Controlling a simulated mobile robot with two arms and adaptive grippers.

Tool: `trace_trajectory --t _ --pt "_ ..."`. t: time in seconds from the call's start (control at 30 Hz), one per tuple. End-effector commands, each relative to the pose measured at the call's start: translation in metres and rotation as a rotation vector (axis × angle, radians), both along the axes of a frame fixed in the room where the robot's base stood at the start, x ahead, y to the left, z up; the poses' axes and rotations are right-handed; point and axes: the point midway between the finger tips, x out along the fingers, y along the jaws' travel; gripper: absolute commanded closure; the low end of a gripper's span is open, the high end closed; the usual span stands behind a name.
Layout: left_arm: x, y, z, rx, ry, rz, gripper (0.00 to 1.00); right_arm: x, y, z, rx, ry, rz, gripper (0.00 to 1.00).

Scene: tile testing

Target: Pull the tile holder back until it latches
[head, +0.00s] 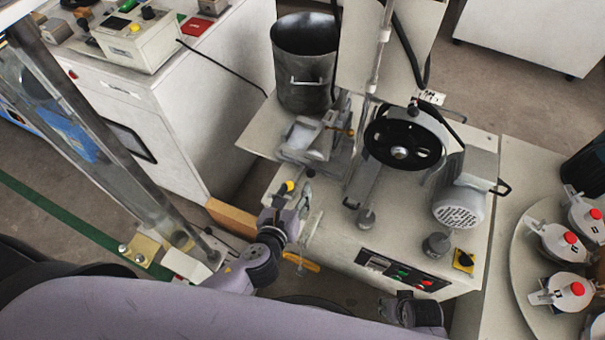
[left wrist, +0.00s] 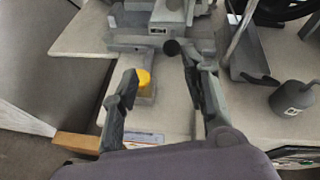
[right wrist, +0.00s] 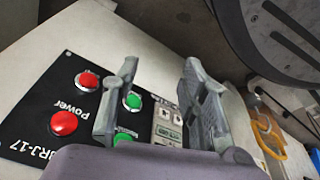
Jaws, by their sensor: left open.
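The tile holder (head: 305,138) is a grey metal carriage on the machine's bench, below the steel bucket. It also shows at the top of the left wrist view (left wrist: 150,42). My left gripper (head: 293,190) is open near the yellow knob; contact cannot be told. My right gripper (right wrist: 160,68) is open and empty over the control panel.
The control panel (head: 400,272) with red and green buttons is on the machine's front. A motor (head: 459,203) and black wheel (head: 403,140) stand right of the holder. A steel bucket (head: 305,65) stands behind it. Several red-topped clamps sit on a round table (head: 527,270) at right.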

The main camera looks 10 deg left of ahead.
Motion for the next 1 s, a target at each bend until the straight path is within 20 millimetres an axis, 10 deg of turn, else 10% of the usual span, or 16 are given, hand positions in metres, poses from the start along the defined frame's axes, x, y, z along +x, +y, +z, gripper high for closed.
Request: trace_trajectory --t 0.4,1.0 --pt "0.069 -0.004 -0.029 -0.001 -0.001 0.004 0.58 0.017 0.002 0.047 0.002 -0.028 -0.005 0.60" --pt "0.077 -0.003 -0.033 0.001 0.003 0.005 0.67 0.018 0.002 0.056 0.002 -0.032 -0.006 0.60"
